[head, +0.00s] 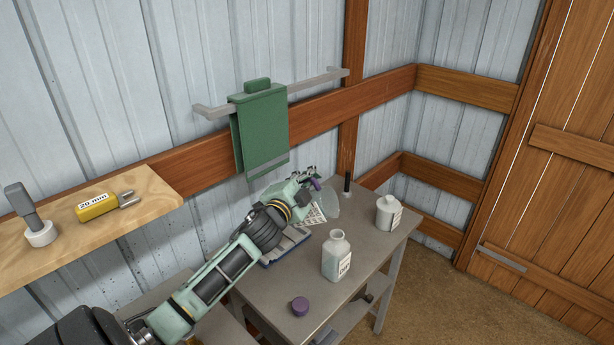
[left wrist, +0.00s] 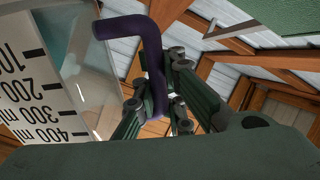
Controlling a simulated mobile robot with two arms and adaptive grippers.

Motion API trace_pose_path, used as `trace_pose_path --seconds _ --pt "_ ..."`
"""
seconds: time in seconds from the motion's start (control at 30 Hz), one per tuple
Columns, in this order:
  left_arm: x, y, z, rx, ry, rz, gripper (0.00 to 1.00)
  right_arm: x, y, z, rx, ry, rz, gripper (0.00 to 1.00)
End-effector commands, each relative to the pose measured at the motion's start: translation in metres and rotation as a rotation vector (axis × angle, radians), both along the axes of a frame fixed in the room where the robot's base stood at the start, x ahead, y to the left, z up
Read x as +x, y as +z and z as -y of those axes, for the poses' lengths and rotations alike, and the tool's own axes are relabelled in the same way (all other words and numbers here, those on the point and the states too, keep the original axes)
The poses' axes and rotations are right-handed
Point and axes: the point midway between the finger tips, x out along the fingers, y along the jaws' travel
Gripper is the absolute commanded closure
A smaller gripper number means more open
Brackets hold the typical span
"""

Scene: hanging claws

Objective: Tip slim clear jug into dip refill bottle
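The slim clear jug (head: 331,200) is at the far side of the grey table in the head view, partly behind my gripper. Its purple handle (left wrist: 148,50) and its wall with a black ml scale (left wrist: 38,90) show close up in the left wrist view. My left gripper (head: 308,180) has its fingers (left wrist: 160,108) closed around the handle. I cannot tell whether the jug touches the table. The dip refill bottle, taken as the labelled, uncapped bottle (head: 337,258), stands upright nearer the front, apart from the jug. My right gripper is out of view.
A purple cap (head: 300,306) lies on the table (head: 270,290). A white labelled jar (head: 388,212) stands at the right, near a dark upright rod (head: 347,183). A blue tray (head: 290,243) lies under my arm. A green towel (head: 260,128) hangs behind; a wooden shelf (head: 150,195) is left.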

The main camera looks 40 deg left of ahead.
Motion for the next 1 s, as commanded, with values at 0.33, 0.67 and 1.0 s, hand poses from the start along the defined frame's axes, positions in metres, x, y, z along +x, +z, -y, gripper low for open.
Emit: trace_pose_path --seconds 0.33,0.67,1.0 --pt "0.002 0.0 0.007 0.076 0.001 -0.016 1.0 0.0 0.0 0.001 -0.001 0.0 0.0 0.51" --pt "0.002 -0.001 0.009 0.09 0.0 -0.02 1.0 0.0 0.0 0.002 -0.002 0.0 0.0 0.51" --pt "0.005 -0.003 0.018 0.172 0.001 -0.039 1.0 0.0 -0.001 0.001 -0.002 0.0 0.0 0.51"
